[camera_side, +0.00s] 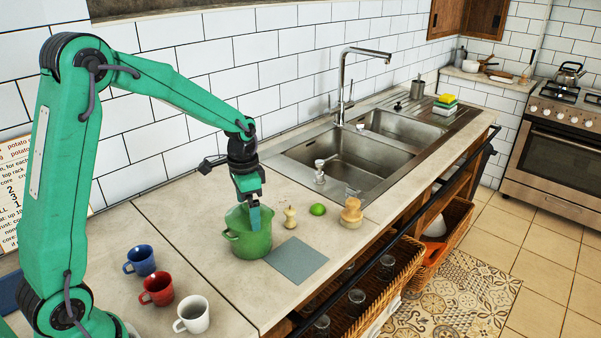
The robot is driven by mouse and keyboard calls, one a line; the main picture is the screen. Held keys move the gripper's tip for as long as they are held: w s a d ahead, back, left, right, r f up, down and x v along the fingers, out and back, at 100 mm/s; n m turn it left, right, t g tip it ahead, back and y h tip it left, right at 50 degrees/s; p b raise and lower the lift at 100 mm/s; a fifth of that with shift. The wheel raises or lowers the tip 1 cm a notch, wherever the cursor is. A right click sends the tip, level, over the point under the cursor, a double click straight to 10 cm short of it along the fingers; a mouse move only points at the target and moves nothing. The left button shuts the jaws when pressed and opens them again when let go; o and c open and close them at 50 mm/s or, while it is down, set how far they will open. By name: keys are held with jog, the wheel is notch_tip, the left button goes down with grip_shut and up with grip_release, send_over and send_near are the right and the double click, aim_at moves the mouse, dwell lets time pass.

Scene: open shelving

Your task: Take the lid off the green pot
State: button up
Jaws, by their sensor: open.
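The green pot (248,243) stands on the counter, with a side handle showing on its left. Its green lid (235,215) appears to sit on top, partly hidden by my gripper. My gripper (254,222) points down over the pot's top with its jaws open. One finger shows in front of the lid; I cannot tell whether it touches the lid or its knob.
A flat grey square (297,260) lies right of the pot. A small pale figure-shaped item (290,217), a lime (317,209) and a tan jar-like item (352,213) stand behind it. Blue (140,260), red (157,289) and white (192,315) mugs stand front left. The sink (345,160) lies beyond.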

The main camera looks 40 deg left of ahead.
dwell(0.5)
jog(key=shift+f, duration=0.15)
jog(key=c, duration=1.1)
